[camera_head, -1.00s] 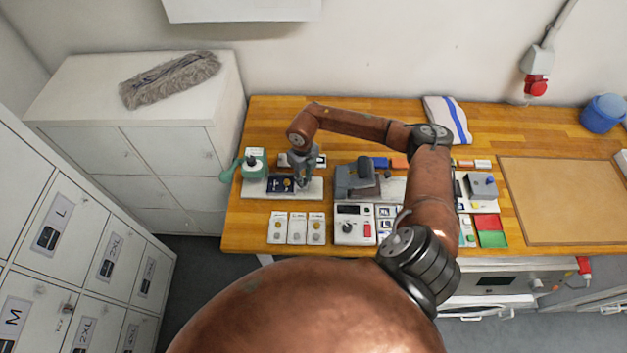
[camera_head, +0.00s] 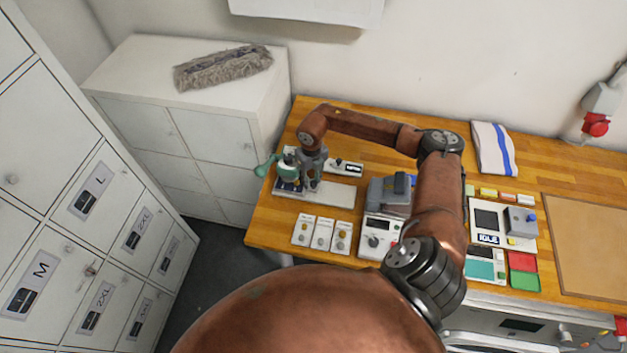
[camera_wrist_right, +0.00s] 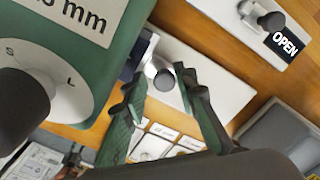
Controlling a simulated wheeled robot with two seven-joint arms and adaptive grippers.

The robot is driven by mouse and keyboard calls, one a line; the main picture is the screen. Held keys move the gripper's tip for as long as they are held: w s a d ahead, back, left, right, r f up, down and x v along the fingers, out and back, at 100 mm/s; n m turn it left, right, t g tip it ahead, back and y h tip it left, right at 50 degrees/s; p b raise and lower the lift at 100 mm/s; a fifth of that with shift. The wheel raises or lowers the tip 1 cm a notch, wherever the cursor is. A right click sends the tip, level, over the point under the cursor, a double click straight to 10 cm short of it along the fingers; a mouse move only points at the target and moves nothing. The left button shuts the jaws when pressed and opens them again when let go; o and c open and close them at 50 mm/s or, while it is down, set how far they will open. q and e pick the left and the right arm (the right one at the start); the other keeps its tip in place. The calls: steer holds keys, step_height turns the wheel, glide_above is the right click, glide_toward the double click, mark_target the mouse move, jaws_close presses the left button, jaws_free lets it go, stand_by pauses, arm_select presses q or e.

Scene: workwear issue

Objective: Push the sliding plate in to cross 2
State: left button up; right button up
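The dark blue sliding plate (camera_head: 290,186) lies at the left end of a white rail (camera_head: 338,194), close to the green device (camera_head: 287,166) and partly hidden by it and my gripper. In the right wrist view a dark edge of the plate (camera_wrist_right: 132,62) shows beside a round grey knob (camera_wrist_right: 163,80). My right gripper (camera_head: 310,184) points down over the rail. Its fingers stand apart on either side of the knob; contact is unclear. Cross 2 cannot be made out. My left gripper is not in view.
The green device's lever (camera_head: 265,167) sticks out left. A small unit with an OPEN sign (camera_wrist_right: 285,42) stands behind the rail. Three white cards (camera_head: 322,234) lie in front, and a grey-and-white device (camera_head: 385,225) stands to the right. Lockers (camera_head: 85,200) are at left.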

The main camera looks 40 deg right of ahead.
steer(key=shift+o, duration=1.1)
steer(key=shift+s, duration=0.15)
step_height(320, 180, up, 12)
